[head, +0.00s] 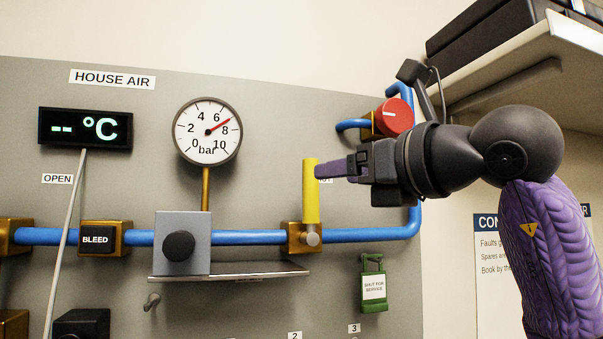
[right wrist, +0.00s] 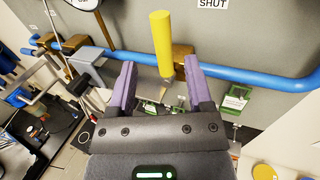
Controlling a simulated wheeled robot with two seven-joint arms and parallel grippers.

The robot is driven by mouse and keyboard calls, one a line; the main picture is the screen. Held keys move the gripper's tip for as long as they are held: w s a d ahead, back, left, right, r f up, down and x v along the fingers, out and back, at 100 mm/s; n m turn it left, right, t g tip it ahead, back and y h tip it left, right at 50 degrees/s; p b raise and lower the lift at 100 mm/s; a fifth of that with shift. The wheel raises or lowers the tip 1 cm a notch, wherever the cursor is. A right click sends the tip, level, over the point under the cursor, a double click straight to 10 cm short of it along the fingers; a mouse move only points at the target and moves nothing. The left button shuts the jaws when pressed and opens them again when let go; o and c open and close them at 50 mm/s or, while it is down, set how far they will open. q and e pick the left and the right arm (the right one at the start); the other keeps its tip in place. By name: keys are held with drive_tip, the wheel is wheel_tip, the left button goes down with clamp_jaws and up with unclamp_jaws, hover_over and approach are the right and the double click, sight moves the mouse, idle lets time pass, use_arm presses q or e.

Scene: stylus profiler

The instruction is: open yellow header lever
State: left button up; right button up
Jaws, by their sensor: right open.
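The yellow header lever (head: 311,192) stands upright, square to the blue pipe (head: 255,237), on a brass valve body (head: 293,238). My right gripper (head: 332,170) comes in from the right, its fingertips close to the upper part of the lever. In the right wrist view the lever (right wrist: 162,45) shows between and beyond the two spread purple fingers of my right gripper (right wrist: 160,66). The gripper is open and holds nothing. I cannot tell whether a finger touches the lever. My left gripper is not in view.
A SHUT label (right wrist: 212,3) is on the panel right of the lever. A green WAIT FOR SERVICE tag (head: 373,285) hangs below right. A small shelf (head: 270,271) juts out at lower left. A red knob (head: 394,117) sits above my right gripper. A wall shelf (head: 540,60) is at upper right.

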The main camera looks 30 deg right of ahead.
sight(312, 180)
drive_tip(key=w, duration=0.2)
drive_tip(key=w+p, duration=0.1)
drive_tip(key=w, duration=0.2)
drive_tip(key=w+p, duration=0.1)
drive_tip(key=w, duration=0.1)
drive_tip(key=shift+w+a+f, duration=0.2)
drive_tip(key=shift+w+a, duration=0.05)
drive_tip(key=shift+a, duration=0.05)
drive_tip(key=shift+s+a+r, duration=0.1)
drive_tip(key=shift+s, duration=0.4)
drive_tip(key=shift+w, duration=0.35)
drive_tip(key=c, duration=0.5)
clamp_jaws()
drive_tip(key=shift+s, duration=0.1)
